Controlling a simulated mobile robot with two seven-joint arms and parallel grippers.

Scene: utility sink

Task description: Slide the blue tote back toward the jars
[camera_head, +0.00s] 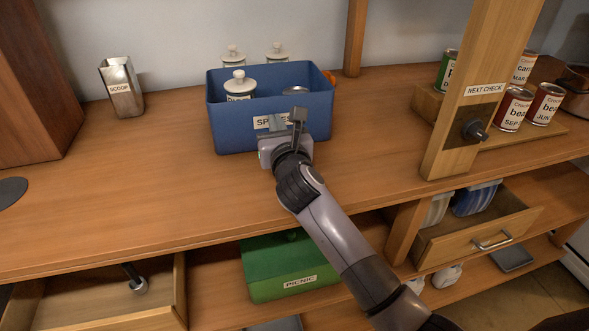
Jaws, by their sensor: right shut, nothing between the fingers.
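The blue tote (233,131) stands upright on the wooden counter, with a partly hidden white label on its front. A white lidded jar (239,87) and a metal spoon-like piece (295,91) show inside it. Two more white jars, one at the left (233,56) and one at the right (277,52), stand behind the tote by the wall. My right gripper (285,123) is shut and empty at the tote's front face, over part of the label. I cannot tell whether it touches. My left gripper is not in view.
A metal scoop holder (122,88) stands at the back left. A wooden post (468,130) and several cans, one a red can (514,109), are at the right. Below are an open drawer (487,235) and a green picnic box (279,265).

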